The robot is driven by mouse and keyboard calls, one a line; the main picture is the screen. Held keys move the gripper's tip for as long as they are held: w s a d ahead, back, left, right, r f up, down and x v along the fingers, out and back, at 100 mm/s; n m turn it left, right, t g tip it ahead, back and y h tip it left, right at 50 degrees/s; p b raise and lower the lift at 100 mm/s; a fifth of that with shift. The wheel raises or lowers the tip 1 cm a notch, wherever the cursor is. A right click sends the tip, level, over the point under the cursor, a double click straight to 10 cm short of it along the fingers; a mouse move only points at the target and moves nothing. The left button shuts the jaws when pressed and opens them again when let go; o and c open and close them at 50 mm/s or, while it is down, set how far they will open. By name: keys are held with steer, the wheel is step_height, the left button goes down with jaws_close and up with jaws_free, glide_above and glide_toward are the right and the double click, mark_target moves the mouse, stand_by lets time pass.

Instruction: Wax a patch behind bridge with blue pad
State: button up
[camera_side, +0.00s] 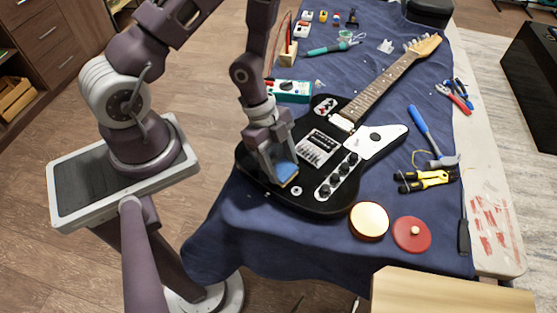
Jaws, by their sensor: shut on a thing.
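A black electric guitar (327,203) with a white pickguard lies on the blue cloth, its neck pointing to the upper right. Its metal bridge (318,148) is near the middle of the body. My gripper (282,176) is over the lower left of the body, behind the bridge, pointing down. It is shut on the blue pad (288,181), which shows only in part between and below the fingers. The pad is at or very close to the guitar's surface; I cannot tell if it touches. A round tin (369,220) with a pale gold face and a red round lid (412,234) with a knob lie in front of the guitar.
Right of the guitar lie a blue-handled hammer (421,124), yellow-black wire strippers (427,181) and red pliers (456,98). A teal multimeter (290,91) and a soldering iron (331,48) lie behind. A wooden box (445,292) stands at the front right. Cloth (240,225) left of the tin is clear.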

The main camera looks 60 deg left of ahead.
steer(key=shift+s+a+f, duration=0.1)
steer(key=shift+s+a, duration=0.1)
steer(key=shift+a, duration=0.45)
steer(key=shift+s+a, duration=0.2)
steer(key=shift+a, duration=0.4)
steer(key=shift+w+d, duration=0.2)
steer(key=shift+d, duration=0.45)
steer(key=shift+w+d, duration=0.2)
steer(key=shift+d, duration=0.4)
steer(key=shift+s+a, duration=0.2)
steer(key=shift+a, duration=0.45)
steer(key=shift+s+a, duration=0.2)
steer(key=shift+a, duration=0.45)
steer(key=shift+d, duration=0.15)
steer(key=shift+w+d, duration=0.2)
steer(key=shift+d, duration=0.4)
steer(key=shift+w+d, duration=0.2)
steer(key=shift+d, duration=0.35)
